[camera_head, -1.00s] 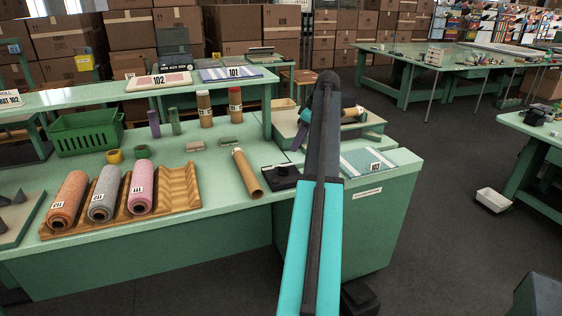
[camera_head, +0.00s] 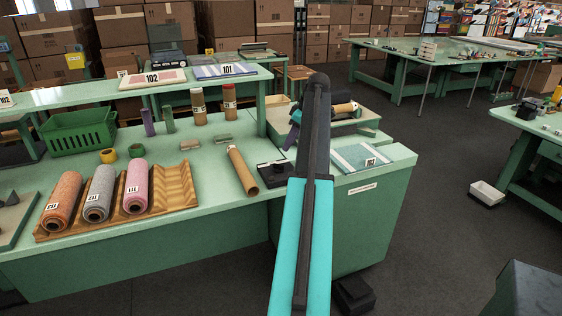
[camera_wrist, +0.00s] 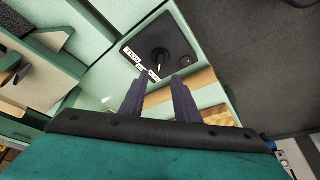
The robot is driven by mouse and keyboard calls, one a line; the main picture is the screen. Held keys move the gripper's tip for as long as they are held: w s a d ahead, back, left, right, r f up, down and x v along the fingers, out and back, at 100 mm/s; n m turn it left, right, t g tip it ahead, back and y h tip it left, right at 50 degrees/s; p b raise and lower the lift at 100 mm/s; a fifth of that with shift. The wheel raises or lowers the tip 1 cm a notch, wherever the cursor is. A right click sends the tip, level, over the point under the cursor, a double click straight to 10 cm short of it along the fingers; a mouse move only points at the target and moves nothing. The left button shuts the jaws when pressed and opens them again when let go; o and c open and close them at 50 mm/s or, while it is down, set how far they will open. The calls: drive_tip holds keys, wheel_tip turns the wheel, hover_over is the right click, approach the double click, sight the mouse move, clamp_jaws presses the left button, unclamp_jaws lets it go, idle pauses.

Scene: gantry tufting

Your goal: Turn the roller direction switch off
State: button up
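A black switch box (camera_head: 277,172) with a knob on top sits on the green table, just right of a cardboard tube. In the wrist view a dark panel with a round black knob (camera_wrist: 160,59) shows just beyond my fingertips. White labels (camera_wrist: 133,55) lie beside the knob; their text is too small to read fully, and I cannot tell the knob's setting. My gripper (camera_wrist: 157,81) has its two dark fingers apart with nothing between them, apparently short of the knob. In the head view my arm hides most of the gripper.
The cardboard tube (camera_head: 242,171) lies close to the box. A wooden cradle (camera_head: 175,190) with yarn rolls is further left. A raised shelf (camera_head: 100,92) stands behind. Open floor lies to the right.

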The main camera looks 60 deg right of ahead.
sight(279, 164)
drive_tip(key=p+x, duration=0.2)
drive_tip(key=x, duration=0.8)
drive_tip(key=shift+w+f, duration=0.15)
drive_tip(key=shift+f, duration=0.1)
drive_tip(key=shift+c, duration=0.2)
clamp_jaws()
